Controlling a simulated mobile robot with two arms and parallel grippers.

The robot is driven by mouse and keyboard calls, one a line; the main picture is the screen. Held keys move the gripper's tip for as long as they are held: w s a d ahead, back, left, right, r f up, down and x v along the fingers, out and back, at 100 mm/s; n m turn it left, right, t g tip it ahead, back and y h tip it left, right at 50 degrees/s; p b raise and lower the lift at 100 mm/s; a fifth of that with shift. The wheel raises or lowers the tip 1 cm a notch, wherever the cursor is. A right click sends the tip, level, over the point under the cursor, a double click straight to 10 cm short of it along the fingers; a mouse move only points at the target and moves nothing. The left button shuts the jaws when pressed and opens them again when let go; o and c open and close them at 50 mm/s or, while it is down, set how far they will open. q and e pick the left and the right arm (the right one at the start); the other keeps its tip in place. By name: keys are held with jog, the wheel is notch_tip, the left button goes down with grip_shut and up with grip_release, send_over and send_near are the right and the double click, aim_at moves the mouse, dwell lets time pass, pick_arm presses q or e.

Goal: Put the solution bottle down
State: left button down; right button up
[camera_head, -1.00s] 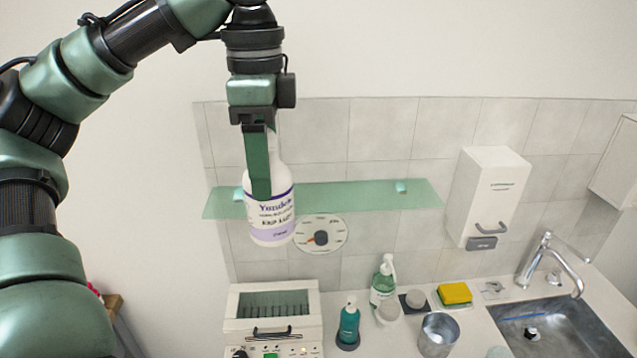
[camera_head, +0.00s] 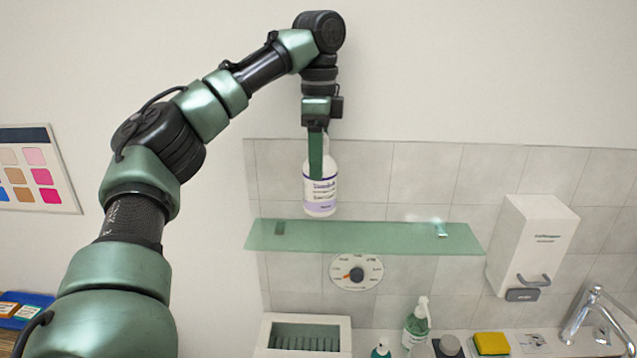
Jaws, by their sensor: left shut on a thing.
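The solution bottle (camera_head: 320,197) is white with a purple-edged label and hangs upright in my left gripper (camera_head: 316,165). The gripper points down and is shut on the bottle's upper part; one green finger covers part of it. The green glass shelf (camera_head: 365,237) on the tiled wall lies below the bottle in the picture. The bottle's base shows just above the shelf's back edge, with a thin strip of wall between them. My right gripper is out of view.
The shelf top is bare, with small clips (camera_head: 440,230) near its ends. Below are a round dial (camera_head: 356,272), a white rack device (camera_head: 305,320), a green pump bottle (camera_head: 416,325) and a yellow sponge (camera_head: 491,343). A white dispenser (camera_head: 530,245) hangs right, beside a tap (camera_head: 590,315).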

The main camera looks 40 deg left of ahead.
aim_at(318, 186)
pick_arm(q)
jog(key=shift+s+a+f, duration=0.1)
jog(key=shift+f, duration=1.45)
notch_tip(318, 186, down, 3)
jog(key=shift+r, duration=0.2)
jog(key=shift+w+f, duration=0.2)
jog(key=shift+f, duration=0.15)
jog(key=shift+a, duration=0.1)
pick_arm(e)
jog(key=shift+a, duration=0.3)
pick_arm(q)
jog(key=shift+f, duration=0.1)
jog(key=c, duration=0.7)
grip_release()
jog(key=shift+s, duration=0.1)
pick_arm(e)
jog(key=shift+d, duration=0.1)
